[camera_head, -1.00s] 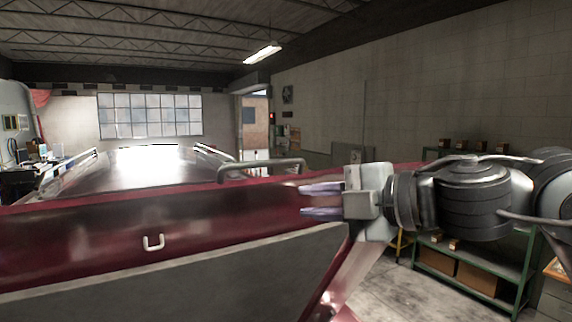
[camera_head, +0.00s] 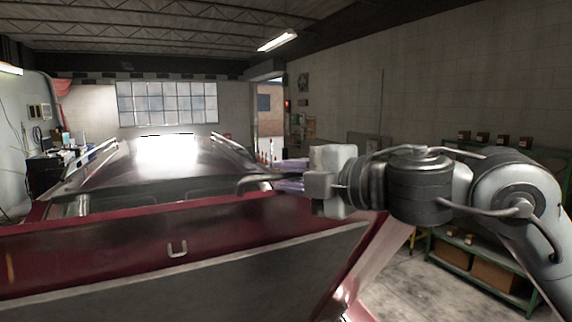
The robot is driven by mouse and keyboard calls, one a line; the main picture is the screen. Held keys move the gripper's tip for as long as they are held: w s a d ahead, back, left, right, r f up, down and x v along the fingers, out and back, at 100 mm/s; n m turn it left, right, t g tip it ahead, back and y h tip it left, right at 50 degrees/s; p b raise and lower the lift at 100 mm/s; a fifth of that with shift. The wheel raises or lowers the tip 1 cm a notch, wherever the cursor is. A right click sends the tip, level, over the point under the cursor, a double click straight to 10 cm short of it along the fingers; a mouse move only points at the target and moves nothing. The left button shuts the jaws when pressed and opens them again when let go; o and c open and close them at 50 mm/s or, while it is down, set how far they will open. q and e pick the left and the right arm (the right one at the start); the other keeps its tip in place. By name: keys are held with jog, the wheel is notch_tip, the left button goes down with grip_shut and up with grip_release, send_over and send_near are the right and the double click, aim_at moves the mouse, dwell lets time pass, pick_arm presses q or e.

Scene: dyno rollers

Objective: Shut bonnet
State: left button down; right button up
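The bonnet (camera_head: 110,235) is a dark red panel with a grey lower part, stretching across the lower left of the head view. It is raised, its inner face towards me, with a small U-shaped metal catch (camera_head: 178,249) on it. My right gripper (camera_head: 285,174) comes in from the right, at the handle's right end. Its two purplish fingers are apart with a gap between them; whether they touch the handle is unclear. My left gripper is out of view.
Behind the bonnet lie the car's windscreen and roof (camera_head: 165,155). A green shelf (camera_head: 465,262) with boxes stands at the right wall. A cluttered bench (camera_head: 48,165) is at the far left. Bare floor (camera_head: 395,285) shows at the lower right.

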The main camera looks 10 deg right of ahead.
jog(key=shift+w+a, duration=0.35)
jog(key=shift+f, duration=0.1)
grip_shut()
